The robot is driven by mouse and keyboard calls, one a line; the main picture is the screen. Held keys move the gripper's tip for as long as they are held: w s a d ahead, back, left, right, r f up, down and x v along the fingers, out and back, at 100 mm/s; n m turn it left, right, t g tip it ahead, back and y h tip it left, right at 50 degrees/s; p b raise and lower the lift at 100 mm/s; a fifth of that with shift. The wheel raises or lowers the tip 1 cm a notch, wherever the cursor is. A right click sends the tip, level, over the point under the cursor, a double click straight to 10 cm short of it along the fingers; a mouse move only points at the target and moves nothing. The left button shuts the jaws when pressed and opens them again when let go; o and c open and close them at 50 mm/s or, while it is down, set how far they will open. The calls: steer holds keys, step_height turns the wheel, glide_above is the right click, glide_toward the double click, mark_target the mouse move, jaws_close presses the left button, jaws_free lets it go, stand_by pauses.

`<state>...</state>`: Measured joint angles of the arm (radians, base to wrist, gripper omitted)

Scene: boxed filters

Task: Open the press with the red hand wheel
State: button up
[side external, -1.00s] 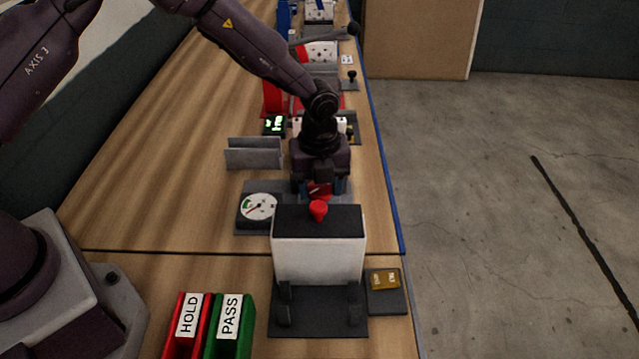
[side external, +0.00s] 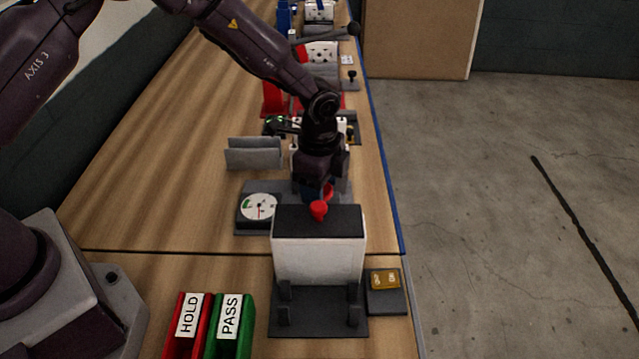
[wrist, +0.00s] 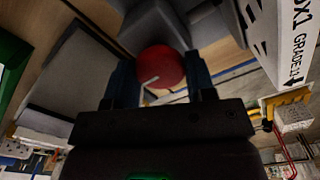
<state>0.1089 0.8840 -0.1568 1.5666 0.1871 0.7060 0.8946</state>
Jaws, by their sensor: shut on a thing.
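The red hand wheel (wrist: 161,66) shows in the wrist view between the two blue fingers of my gripper (wrist: 160,80), which is shut on it. In the side view a red edge of the wheel (side external: 328,192) shows beside my gripper (side external: 318,188), just behind a white box with a dark top (side external: 318,258). The press itself is mostly hidden by my gripper and this box, so I cannot tell how far it is open. A round dial gauge (side external: 259,207) stands left of the wheel.
A red knob (side external: 318,209) sits on the white box close to my gripper. Grey upright plates (side external: 253,153) stand at the left. Red HOLD (side external: 188,325) and green PASS (side external: 230,325) bins are in front. Bare bench lies at the left.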

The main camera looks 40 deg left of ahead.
steer(key=n, duration=0.7)
steer(key=shift+r, duration=0.1)
steer(key=n, duration=0.6)
steer(key=shift+n, duration=0.3)
steer(key=n, duration=1.2)
steer(key=shift+n, duration=0.4)
steer(key=n, duration=1.2)
steer(key=shift+n, duration=0.3)
steer(key=n, duration=1.3)
